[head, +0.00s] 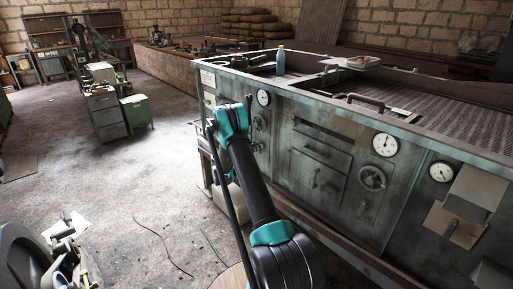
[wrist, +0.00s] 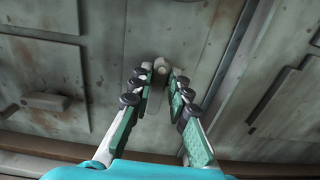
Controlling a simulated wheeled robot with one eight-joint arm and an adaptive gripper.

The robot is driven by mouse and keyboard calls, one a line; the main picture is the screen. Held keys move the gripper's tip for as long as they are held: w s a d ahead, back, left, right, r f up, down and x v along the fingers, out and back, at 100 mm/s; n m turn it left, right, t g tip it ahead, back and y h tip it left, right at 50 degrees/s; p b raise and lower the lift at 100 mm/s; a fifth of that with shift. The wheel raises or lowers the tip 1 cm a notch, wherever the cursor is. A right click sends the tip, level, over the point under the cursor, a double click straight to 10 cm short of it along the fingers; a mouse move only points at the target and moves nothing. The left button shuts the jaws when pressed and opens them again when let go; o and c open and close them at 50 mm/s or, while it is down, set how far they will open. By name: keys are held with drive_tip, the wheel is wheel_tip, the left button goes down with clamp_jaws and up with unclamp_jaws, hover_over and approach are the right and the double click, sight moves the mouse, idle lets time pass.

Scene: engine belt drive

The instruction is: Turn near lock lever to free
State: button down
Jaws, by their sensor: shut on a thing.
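In the wrist view, my gripper (wrist: 160,78) is shut on a grey lever (wrist: 159,68) with a rounded end, at the worn grey-green metal panel. The two fingers lie on either side of the lever, with its end showing between the fingertips. I take it to be the near lock lever; no label on it is readable. In the head view, my arm reaches forward to the left part of the machine (head: 300,150). My gripper and the held lever cannot be made out there, behind the arm.
The machine front carries a round handwheel (head: 372,178), a dial gauge (head: 385,145) and a projecting box (head: 479,190). A blue bottle (head: 281,61) stands on top. In the wrist view, a raised bar (wrist: 47,102) is at left. Open floor lies left of my arm.

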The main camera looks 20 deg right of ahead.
drive_tip(key=m, duration=0.5)
drive_tip(key=s+m, duration=0.1)
drive_tip(key=m, duration=0.2)
drive_tip(key=shift+s+d+f, duration=0.1)
drive_tip(key=shift+d+f, duration=0.15)
drive_tip(key=shift+f, duration=0.05)
drive_tip(key=m, duration=0.5)
drive_tip(key=shift+s+f, duration=0.25)
drive_tip(key=shift+f, duration=0.1)
drive_tip(key=shift+d+f+m, duration=0.1)
drive_tip(key=shift+f+m, duration=0.1)
drive_tip(key=shift+m, duration=0.95)
drive_tip(key=shift+f+m, duration=0.15)
drive_tip(key=shift+m, duration=1)
drive_tip(key=shift+s, duration=0.1)
drive_tip(key=c, duration=1.4)
unclamp_jaws()
drive_tip(key=shift+c, duration=0.2)
